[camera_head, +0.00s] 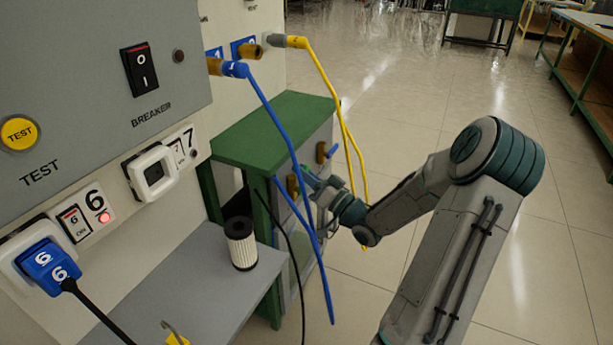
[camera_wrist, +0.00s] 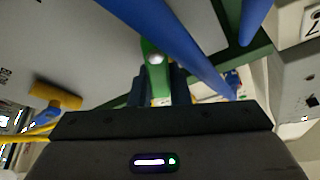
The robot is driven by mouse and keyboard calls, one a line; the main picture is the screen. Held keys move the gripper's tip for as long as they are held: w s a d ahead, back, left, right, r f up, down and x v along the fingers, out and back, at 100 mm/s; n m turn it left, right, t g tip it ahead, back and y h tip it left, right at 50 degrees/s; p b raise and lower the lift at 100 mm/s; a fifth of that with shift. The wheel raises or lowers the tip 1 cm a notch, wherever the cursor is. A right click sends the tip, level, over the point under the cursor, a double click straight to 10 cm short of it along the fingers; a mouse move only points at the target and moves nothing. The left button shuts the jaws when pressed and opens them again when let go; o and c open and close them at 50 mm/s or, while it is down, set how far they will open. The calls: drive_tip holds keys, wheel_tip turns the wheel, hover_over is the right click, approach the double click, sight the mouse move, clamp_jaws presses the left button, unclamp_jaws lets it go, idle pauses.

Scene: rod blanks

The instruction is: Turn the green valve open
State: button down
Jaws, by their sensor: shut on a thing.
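The green valve's handle (camera_wrist: 154,72) shows in the wrist view, with a pale round bolt head at its middle. My gripper (camera_wrist: 160,88) has a dark finger on each side of the handle and is shut on it. In the head view my gripper (camera_head: 309,184) is at the front panel of the green-topped cabinet, beside a brass fitting (camera_head: 292,186).
A blue hose (camera_head: 288,145) hangs across the view by my gripper and crosses the wrist view. A yellow hose (camera_head: 333,95) hangs near my wrist. A blue-handled valve (camera_head: 327,152) sits beside my gripper. A filter cartridge (camera_head: 240,243) stands on the grey shelf.

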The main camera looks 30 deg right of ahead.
drive_tip(key=n+y+b, duration=0.1)
drive_tip(key=n, duration=0.2)
drive_tip(key=s+a+n+g+y, duration=0.1)
drive_tip(key=n, duration=0.2)
drive_tip(key=n+g+y+b, duration=0.1)
drive_tip(key=n+y, duration=0.1)
drive_tip(key=shift+s+a+r+n+b, duration=0.2)
drive_tip(key=shift+s+a+n+b, duration=0.05)
drive_tip(key=shift+a+n+b, duration=0.15)
drive_tip(key=c, duration=1.4)
unclamp_jaws()
drive_tip(key=shift+o, duration=0.2)
drive_tip(key=p+v, duration=0.2)
drive_tip(key=v, duration=1.1)
drive_tip(key=shift+s+d+f+p, duration=0.2)
drive_tip(key=shift+d+f+p, duration=0.05)
drive_tip(key=shift+p, duration=0.15)
